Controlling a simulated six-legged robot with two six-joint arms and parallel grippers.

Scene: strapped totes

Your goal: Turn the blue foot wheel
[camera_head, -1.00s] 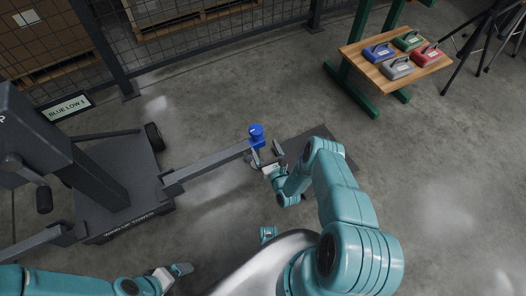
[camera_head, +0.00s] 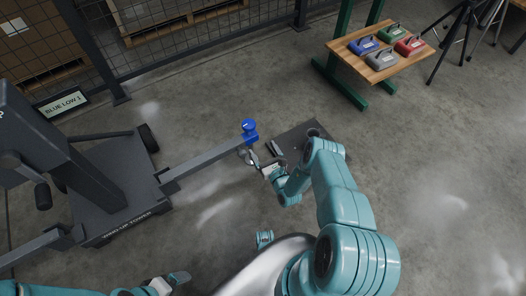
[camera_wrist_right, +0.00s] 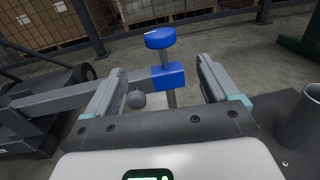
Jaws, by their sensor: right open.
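The blue foot wheel (camera_head: 249,125) is a round blue knob above a blue block at the end of a grey outrigger bar (camera_head: 205,163). In the right wrist view the wheel (camera_wrist_right: 160,38) stands upright on its post above the blue block (camera_wrist_right: 169,74). My right gripper (camera_head: 262,154) is open and empty, just on the near side of the wheel. In the wrist view its fingers (camera_wrist_right: 160,78) stand left and right of the block and post, with the knob above and beyond them. My left gripper (camera_head: 178,280) is at the bottom edge, away from the wheel; its jaw gap is unclear.
The dark wind-up tower (camera_head: 115,195) stands at left with a "BLUE LOW" sign (camera_head: 63,104) behind it. A dark plate (camera_head: 310,133) lies right of the wheel. A wooden-topped table (camera_head: 350,62) with handled blocks stands back right. Mesh fencing runs behind. Open floor lies at right.

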